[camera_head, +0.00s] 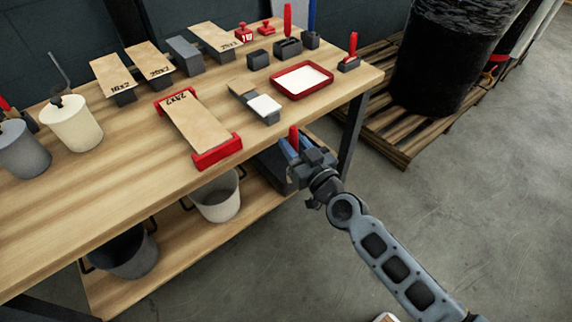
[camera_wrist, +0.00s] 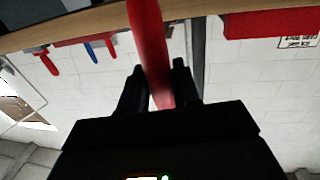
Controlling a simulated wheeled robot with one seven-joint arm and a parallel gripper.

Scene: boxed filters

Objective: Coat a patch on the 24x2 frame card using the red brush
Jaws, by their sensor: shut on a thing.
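The 24x2 frame card (camera_head: 193,122) lies on the workbench in a red cradle (camera_head: 222,152) with raised ends. My gripper (camera_head: 300,152) is at the bench's front edge, to the right of the card and apart from it. It is shut on the red brush, whose red handle (camera_head: 293,135) stands up from the fingers. In the wrist view the red brush handle (camera_wrist: 150,45) runs between the two dark fingers (camera_wrist: 158,85). The brush's bristles are not visible. A red tray (camera_head: 276,91) with a white fill lies behind and right of the card.
A grey block with a white pad (camera_head: 264,108) sits between cradle and tray. Cards marked 16x2 (camera_head: 112,72) and 20x2 (camera_head: 148,58) stand at the back on blocks. Upright red-handled tools (camera_head: 352,48) stand at the back right. Pots (camera_head: 72,125) stand at left; a bucket (camera_head: 216,198) is below.

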